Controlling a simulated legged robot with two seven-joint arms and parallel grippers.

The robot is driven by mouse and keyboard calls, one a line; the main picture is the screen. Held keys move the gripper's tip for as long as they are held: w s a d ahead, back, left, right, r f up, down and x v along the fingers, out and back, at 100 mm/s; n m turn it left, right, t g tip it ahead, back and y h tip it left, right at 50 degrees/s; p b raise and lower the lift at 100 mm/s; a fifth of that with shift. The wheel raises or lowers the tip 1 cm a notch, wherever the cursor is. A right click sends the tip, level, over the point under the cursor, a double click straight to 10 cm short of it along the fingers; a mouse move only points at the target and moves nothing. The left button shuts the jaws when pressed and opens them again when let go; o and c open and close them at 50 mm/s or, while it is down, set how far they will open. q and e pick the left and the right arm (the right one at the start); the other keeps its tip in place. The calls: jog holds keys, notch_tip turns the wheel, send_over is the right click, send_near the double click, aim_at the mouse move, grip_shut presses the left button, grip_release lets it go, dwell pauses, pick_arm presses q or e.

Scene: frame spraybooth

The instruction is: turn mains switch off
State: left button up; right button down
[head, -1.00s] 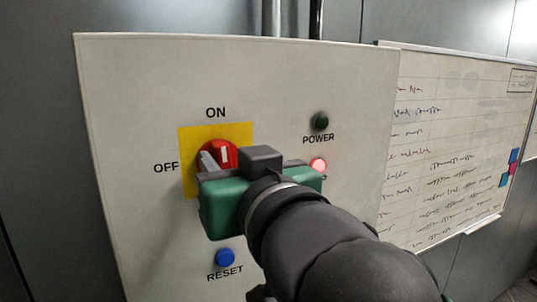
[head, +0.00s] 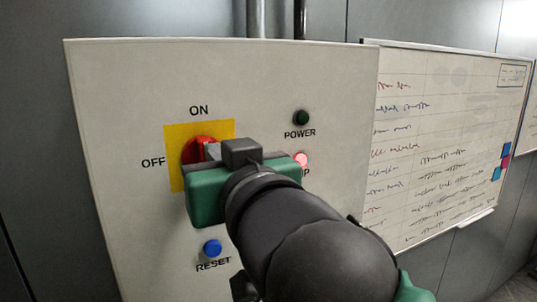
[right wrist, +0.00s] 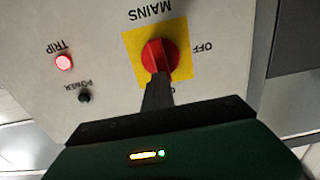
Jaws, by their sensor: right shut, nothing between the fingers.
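The mains switch, a red round knob (head: 195,150) on a yellow plate (head: 176,140), sits on a pale panel between the words ON and OFF. It also shows in the right wrist view, knob (right wrist: 160,56), where the lettering is upside down. My right gripper (head: 212,151) is shut and empty, its fingers overlapping the knob's right part in the head view. In the right wrist view its fingertips (right wrist: 158,82) are at the knob's edge; I cannot tell whether they touch. My left gripper is not in view.
On the panel (head: 120,90) are a dark green POWER lamp (head: 301,118), a lit red TRIP lamp (head: 300,160) and a blue RESET button (head: 212,248). A whiteboard (head: 440,130) with writing stands to the right. Grey wall panels lie behind.

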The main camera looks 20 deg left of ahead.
jog(key=shift+a+f, duration=0.1)
jog(key=shift+a, duration=0.05)
dwell(0.5)
jog(key=c, duration=1.8)
grip_release()
jog(key=shift+o, duration=1.4)
jog(key=shift+s, duration=0.15)
jog(key=shift+o, duration=1)
jog(key=shift+s+a, duration=0.45)
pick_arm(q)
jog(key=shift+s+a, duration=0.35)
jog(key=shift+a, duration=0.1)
pick_arm(e)
jog(key=shift+w+d, duration=0.25)
jog(key=shift+w, duration=0.1)
jog(key=shift+s, duration=0.1)
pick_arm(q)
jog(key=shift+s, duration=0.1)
